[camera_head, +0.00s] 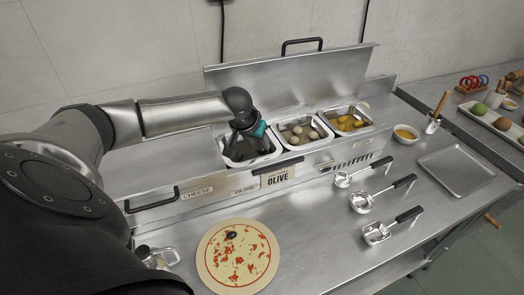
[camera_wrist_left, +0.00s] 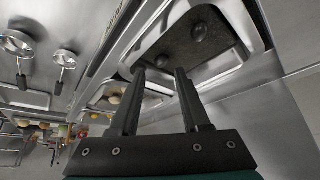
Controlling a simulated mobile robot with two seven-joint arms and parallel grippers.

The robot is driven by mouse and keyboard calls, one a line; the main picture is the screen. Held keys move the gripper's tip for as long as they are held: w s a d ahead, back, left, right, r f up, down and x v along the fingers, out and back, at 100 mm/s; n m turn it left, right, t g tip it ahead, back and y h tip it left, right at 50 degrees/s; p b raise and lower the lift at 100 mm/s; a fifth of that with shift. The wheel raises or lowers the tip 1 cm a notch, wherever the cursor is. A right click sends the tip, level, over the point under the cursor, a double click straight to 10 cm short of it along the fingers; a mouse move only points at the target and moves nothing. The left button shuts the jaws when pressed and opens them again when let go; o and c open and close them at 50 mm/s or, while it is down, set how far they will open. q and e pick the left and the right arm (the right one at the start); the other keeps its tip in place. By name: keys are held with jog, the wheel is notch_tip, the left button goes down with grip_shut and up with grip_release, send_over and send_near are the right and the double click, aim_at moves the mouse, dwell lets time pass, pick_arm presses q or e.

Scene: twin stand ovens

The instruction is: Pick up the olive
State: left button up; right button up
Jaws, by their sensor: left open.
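The olive bin (camera_head: 276,157) is the leftmost open container in the counter, behind a sign reading OLIVE (camera_head: 277,178). My left gripper (camera_head: 246,150) reaches down into or just over this bin and hides much of its inside. A dark round olive (camera_wrist_left: 199,31) lies on the bin's dark floor beyond the fingertips. Another dark olive (camera_wrist_left: 160,61) shows close to the fingertips; I cannot tell whether it touches them. My right gripper is not in view.
A bin of pale round items (camera_head: 299,131) and a bin of yellow pieces (camera_head: 349,122) stand to the right. The raised lid (camera_head: 290,80) is behind. A pizza (camera_head: 238,255) with a dark piece on it lies in front. Several ladles (camera_head: 362,202) and a tray (camera_head: 456,170) lie right.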

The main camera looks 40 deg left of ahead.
aim_at(261, 148)
pick_arm(q)
jog(key=shift+x, duration=2.55)
jog(key=shift+s+a, duration=0.1)
grip_shut()
jog(key=shift+r, duration=0.15)
